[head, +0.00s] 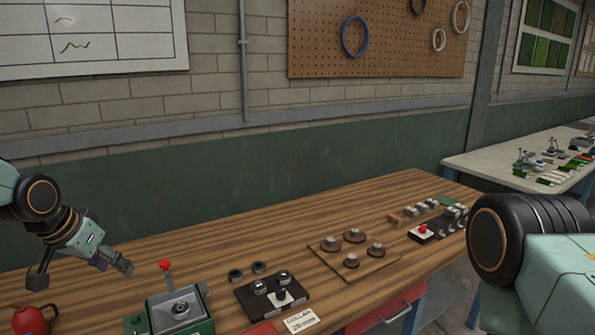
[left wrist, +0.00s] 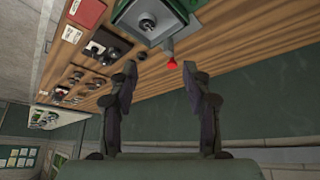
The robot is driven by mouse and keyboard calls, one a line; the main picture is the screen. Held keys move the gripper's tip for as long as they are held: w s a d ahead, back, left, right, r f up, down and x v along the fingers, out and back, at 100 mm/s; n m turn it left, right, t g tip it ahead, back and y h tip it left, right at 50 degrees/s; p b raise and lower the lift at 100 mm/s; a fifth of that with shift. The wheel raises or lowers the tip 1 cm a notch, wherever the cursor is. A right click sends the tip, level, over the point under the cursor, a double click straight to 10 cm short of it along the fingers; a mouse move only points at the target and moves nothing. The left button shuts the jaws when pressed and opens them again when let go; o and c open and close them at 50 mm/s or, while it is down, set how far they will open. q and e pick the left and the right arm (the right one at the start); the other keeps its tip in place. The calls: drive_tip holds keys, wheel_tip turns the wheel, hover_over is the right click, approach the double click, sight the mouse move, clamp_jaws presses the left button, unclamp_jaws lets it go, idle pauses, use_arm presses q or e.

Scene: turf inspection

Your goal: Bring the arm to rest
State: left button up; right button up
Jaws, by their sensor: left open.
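My left gripper (head: 82,277) is open and empty at the left of the head view, above the left end of the wooden workbench (head: 225,255). In the left wrist view its two dark fingers (left wrist: 160,70) stand wide apart with nothing between them. A green and grey device (head: 180,310) with a red-tipped lever (head: 165,265) is right of the gripper. The red tip (left wrist: 172,64) shows beyond the fingertips in the left wrist view, apart from them. A link of my right arm fills the lower right of the head view; my right gripper is not visible.
A red can (head: 33,318) stands below the left gripper. A dark block with knobs (head: 270,297), a label card (head: 301,320), a board with several round knobs (head: 352,257) and a red-button box (head: 423,233) are on the bench. Its back strip is clear along the wall.

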use_arm(q)
drive_tip(key=d+f+n+t+h+b, duration=0.1)
drive_tip(key=d+f+n+t+b, duration=0.1)
drive_tip(key=d+f, duration=0.5)
drive_tip(key=s+d+f+n+g+b, duration=0.1)
drive_tip(key=s+d+f+b, duration=0.2)
drive_tip(key=f, duration=0.4)
drive_tip(key=s+d+f+b, duration=0.2)
drive_tip(key=s+f, duration=0.2)
drive_tip(key=f, duration=0.3)
drive_tip(key=s+d+f+g+y+b, duration=0.2)
drive_tip(key=s+f+g+b, duration=0.4)
drive_tip(key=s+f, duration=2)
drive_tip(key=s+b, duration=0.4)
drive_tip(key=b, duration=0.1)
drive_tip(key=shift+d+g, duration=0.15)
drive_tip(key=shift+g, duration=0.15)
